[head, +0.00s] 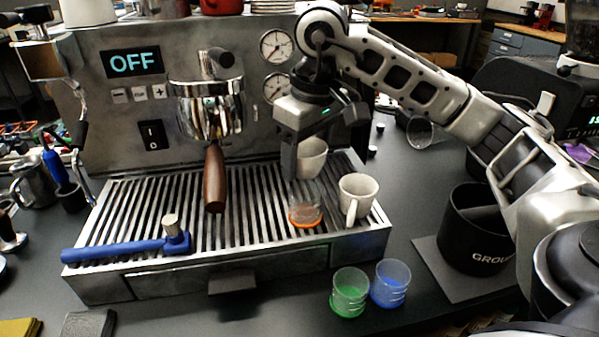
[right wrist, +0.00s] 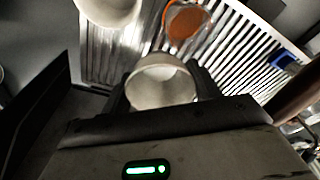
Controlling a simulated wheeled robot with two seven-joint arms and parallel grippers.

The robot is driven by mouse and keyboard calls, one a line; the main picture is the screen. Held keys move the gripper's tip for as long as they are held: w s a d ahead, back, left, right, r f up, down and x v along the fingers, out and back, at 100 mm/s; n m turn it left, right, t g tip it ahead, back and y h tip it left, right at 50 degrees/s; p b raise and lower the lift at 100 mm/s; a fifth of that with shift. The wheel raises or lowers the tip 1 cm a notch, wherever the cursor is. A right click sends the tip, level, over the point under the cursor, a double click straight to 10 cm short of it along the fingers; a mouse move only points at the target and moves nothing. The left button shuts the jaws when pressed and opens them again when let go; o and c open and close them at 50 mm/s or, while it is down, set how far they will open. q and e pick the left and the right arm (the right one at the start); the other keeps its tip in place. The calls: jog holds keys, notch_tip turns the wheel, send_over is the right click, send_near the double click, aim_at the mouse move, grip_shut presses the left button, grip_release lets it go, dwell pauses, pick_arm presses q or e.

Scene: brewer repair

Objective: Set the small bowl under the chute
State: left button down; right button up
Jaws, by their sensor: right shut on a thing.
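The small bowl, a cream-coloured cup-like vessel (head: 312,158), is between the fingers of my right gripper (head: 305,150), which is shut on it above the rear right of the machine's slatted drip tray (head: 130,215). In the right wrist view the bowl (right wrist: 160,82) shows its open mouth between the two fingers. Fingers hide part of it in the head view, and I cannot tell whether it touches the slats. I cannot make out the chute for certain; a dark machine with a lit green display (head: 540,95) stands at the far right. My left gripper is not in view.
A cream cup with a handle (head: 357,195) and an orange-based clear glass (head: 305,213) stand close on the tray. Green (head: 349,292) and blue (head: 390,284) glasses stand in front. A black bin (head: 478,230) is at right. A blue-handled tool (head: 120,249) lies on the tray.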

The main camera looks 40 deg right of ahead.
aim_at(300, 176)
jog(key=shift+w+a+f, duration=0.1)
jog(key=shift+w+f, duration=0.35)
jog(key=shift+f, duration=0.05)
jog(key=f, duration=0.2)
jog(key=shift+w+f, duration=0.25)
jog(key=shift+f, duration=0.55)
jog(key=shift+f, duration=0.1)
jog(key=shift+f, duration=0.15)
jog(key=o, duration=0.7)
jog(key=shift+o, duration=0.2)
